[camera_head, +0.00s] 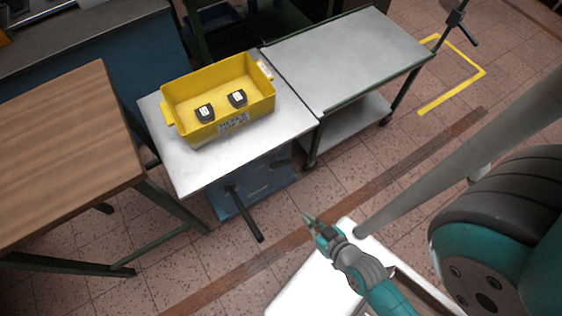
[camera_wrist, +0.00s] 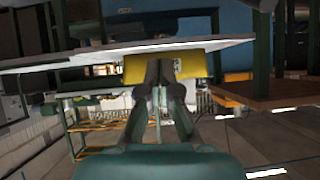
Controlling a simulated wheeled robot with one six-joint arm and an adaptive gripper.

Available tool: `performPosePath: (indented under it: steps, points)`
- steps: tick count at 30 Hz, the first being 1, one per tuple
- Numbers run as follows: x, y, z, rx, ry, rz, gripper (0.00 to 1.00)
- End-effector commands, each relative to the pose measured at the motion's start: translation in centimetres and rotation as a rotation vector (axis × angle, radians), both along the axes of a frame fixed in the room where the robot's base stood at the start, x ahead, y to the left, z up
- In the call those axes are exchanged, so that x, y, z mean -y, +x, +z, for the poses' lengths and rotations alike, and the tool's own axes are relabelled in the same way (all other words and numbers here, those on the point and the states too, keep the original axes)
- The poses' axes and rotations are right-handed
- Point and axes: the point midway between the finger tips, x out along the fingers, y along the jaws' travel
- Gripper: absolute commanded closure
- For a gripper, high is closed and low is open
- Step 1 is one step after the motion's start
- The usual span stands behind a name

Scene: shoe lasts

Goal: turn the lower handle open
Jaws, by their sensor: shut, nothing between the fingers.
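The lower handle (camera_head: 245,214) is a black bar that juts out below the front edge of the grey table, in front of a blue box-like part (camera_head: 255,185). It slants down and to the right in the head view. My gripper (camera_head: 308,217) is right of the handle, apart from it, with its fingers closed and empty. In the wrist view my gripper's dark fingers (camera_wrist: 158,72) lie together in front of a yellow patch (camera_wrist: 185,65). I cannot make out the handle in the wrist view.
A yellow crate (camera_head: 167,96) with two dark items stands on the grey table (camera_head: 190,175). A wooden table (camera_head: 60,150) is at the left, and a metal cart (camera_head: 345,55) is behind to the right. Another black handle (camera_head: 457,20) is at the upper right. Tiled floor lies between.

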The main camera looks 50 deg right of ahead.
Motion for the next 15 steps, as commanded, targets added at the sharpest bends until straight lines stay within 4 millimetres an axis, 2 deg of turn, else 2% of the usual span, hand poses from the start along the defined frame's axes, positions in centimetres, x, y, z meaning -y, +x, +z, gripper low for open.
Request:
performPosePath:
  steps: [9, 15]
  points:
    - [3.7, 5.9, -9.1, -0.132, 0.167, -0.086, 1.00]
    - [7.4, 10.4, -12.9, -0.165, 0.287, -0.084, 1.00]
